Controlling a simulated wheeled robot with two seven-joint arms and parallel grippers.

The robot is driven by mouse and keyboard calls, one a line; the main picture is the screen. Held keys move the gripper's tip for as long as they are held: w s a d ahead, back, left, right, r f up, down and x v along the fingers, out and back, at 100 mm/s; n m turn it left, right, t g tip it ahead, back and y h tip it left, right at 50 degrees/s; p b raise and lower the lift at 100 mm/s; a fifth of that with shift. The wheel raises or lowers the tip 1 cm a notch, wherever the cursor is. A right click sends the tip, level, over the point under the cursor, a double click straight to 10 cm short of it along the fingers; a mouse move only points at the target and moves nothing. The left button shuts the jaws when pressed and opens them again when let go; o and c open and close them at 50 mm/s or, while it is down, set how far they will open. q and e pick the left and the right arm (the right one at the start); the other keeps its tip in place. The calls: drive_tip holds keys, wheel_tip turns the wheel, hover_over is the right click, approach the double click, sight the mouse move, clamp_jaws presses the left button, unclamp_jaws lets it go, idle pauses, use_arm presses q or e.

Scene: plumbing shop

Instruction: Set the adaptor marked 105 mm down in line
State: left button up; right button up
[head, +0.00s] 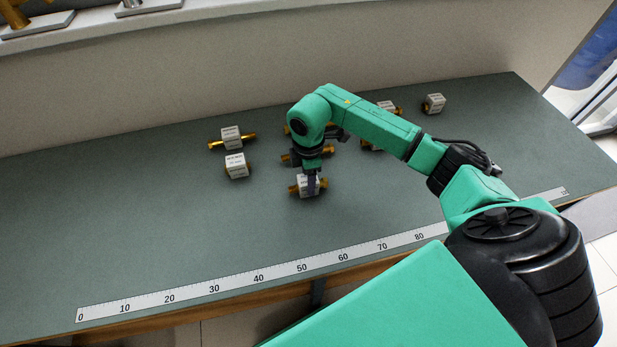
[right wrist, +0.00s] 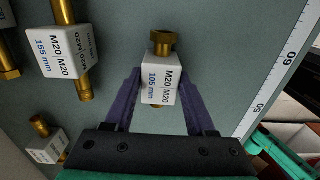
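The adaptor marked 105 mm (right wrist: 160,84) is a white block with a brass fitting at its top in the right wrist view. It also shows in the head view (head: 305,181), with brass ends on both sides. My right gripper (right wrist: 161,85) has its dark purple fingers on either side of the white block, and they look to touch it. In the head view my right gripper (head: 313,185) points down over the adaptor. I cannot tell whether the adaptor is clear of the table. My left gripper is in neither view.
A white ruler strip (head: 301,268) runs along the front of the green table (head: 150,230). Other adaptors stand behind: two at left (head: 231,138) (head: 236,166), others partly behind my arm, one at far right (head: 435,102). The adaptor marked 155 mm (right wrist: 58,55) is nearby. The table's left is clear.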

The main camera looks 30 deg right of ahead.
drive_tip(key=shift+o, duration=1.2)
drive_tip(key=shift+r, duration=0.6)
wheel_tip(320, 180, up, 11)
drive_tip(key=b, duration=0.3)
